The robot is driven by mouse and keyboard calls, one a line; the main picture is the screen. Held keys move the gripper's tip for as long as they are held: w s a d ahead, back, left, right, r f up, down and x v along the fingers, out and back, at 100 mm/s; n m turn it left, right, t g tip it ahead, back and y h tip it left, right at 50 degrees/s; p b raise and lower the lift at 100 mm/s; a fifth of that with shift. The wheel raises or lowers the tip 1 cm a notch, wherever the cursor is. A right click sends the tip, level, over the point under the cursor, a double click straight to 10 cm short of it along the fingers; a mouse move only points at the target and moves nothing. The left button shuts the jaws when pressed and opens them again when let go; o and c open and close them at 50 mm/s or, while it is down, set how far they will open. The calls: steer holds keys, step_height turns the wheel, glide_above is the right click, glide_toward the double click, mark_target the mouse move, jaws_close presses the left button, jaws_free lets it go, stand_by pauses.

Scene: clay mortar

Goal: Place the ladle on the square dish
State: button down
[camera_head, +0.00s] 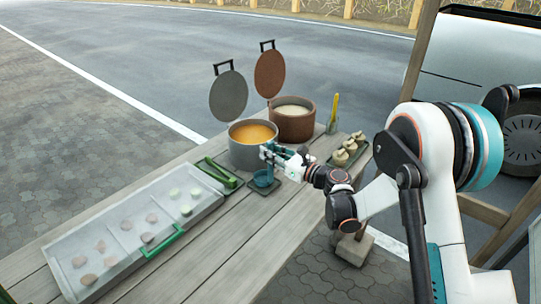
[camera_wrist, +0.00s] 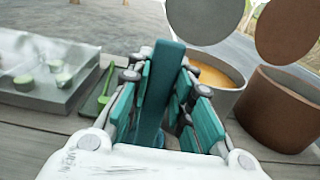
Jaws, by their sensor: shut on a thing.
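The teal ladle has its bowl (camera_head: 263,179) low in front of the grey pot in the head view. Its flat handle (camera_wrist: 157,95) rises between my fingers in the wrist view. My gripper (camera_head: 272,153) is shut on the handle; it also shows in the wrist view (camera_wrist: 160,108). The dark square dish (camera_head: 266,190) lies on the table under the ladle bowl and is partly covered by it. I cannot tell whether the bowl touches the dish. The dish is hidden in the wrist view.
A grey pot of orange soup (camera_head: 251,157) and a brown pot (camera_head: 293,125) stand behind, lids raised. A snack tray (camera_head: 349,151) and a yellow-handled utensil (camera_head: 335,108) are right. The front planks are clear.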

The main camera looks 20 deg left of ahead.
steer(key=c, duration=1.4)
jaws_free()
steer(key=shift+c, duration=0.2)
steer(key=shift+r, duration=0.1)
steer(key=p+v, duration=0.3)
steer(key=v, duration=0.9)
steer(key=shift+p, duration=0.4)
